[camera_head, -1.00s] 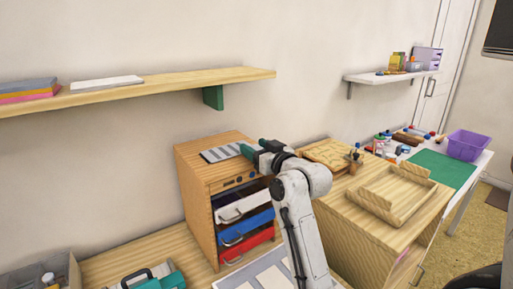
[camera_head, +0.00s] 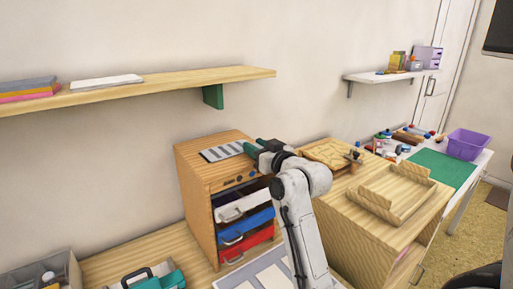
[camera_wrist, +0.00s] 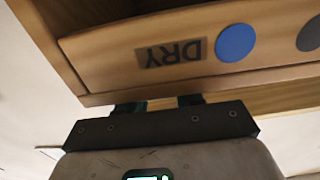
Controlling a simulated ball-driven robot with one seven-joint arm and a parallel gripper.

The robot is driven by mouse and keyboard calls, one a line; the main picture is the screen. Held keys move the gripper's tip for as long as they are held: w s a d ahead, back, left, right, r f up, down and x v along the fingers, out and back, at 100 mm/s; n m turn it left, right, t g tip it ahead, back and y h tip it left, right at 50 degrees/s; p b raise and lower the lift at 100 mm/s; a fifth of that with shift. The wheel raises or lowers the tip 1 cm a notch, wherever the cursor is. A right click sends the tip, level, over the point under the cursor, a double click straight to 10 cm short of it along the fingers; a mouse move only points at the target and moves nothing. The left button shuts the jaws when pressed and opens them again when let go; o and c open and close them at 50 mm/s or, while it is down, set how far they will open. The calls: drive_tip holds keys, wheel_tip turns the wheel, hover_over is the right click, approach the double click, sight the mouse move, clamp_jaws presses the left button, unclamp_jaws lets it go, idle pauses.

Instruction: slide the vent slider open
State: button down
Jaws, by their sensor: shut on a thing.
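The vent slider (camera_head: 222,151) is a pale grey plate with dark slots on top of the wooden drying cabinet (camera_head: 200,205). My gripper (camera_head: 250,148) reaches the cabinet top from the right, its green fingers at the plate's right end. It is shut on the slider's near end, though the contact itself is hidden. In the wrist view, the cabinet's front panel (camera_wrist: 110,58) with an upside-down "DRY" label, a blue dot and a grey dot is close. There my gripper's fingertips (camera_wrist: 160,104) go out of sight behind the panel's edge.
White, blue and red drawers (camera_head: 245,222) with handles sit in the cabinet below the panel. My arm stands in front of its right side. A wooden tray (camera_head: 385,205) lies on the lower cabinet to the right. A wall shelf (camera_head: 150,88) hangs above.

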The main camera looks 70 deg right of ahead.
sight(245, 157)
drive_tip(key=shift+w+a+p, duration=0.3)
drive_tip(key=shift+w+a, duration=0.25)
drive_tip(key=shift+a, duration=0.35)
drive_tip(key=shift+w+a+p, duration=0.25)
drive_tip(key=shift+w+a, duration=0.25)
drive_tip(key=shift+a, duration=0.35)
drive_tip(key=c, duration=0.8)
unclamp_jaws()
drive_tip(key=b+v, duration=0.1)
drive_tip(key=v, duration=0.9)
drive_tip(key=shift+s+a, duration=0.2)
drive_tip(key=shift+s, duration=0.15)
